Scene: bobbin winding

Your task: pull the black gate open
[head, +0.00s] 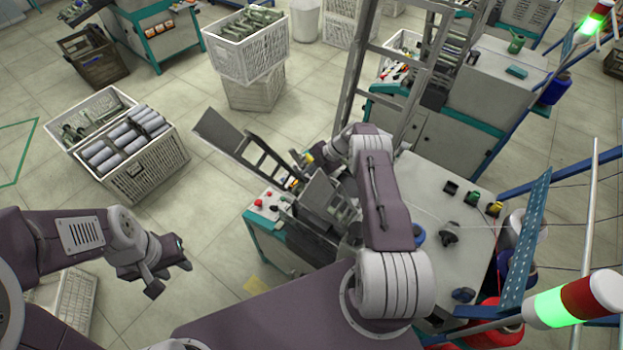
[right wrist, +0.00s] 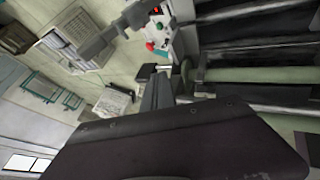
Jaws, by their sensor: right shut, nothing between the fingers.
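A winding machine stands in the middle of the head view, partly hidden by my right arm. Dark upright plates (head: 318,193) stand on it below my right wrist; which of them is the black gate I cannot tell. My right gripper (head: 307,160) is at the machine's far left part, shut and empty, its fingertips small and partly hidden. In the right wrist view a broad dark plate (right wrist: 185,145) with small bolts fills the lower part; I cannot tell whether it is the gate. My left gripper (head: 168,277) hangs over the floor at the left, away from the machine, its jaw opening unclear.
A control panel with red buttons (head: 262,205) is on the machine's left corner; it also shows in the right wrist view (right wrist: 158,32). A white crate of bobbins (head: 140,175) stands on the floor at the left. Open floor lies between it and the machine.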

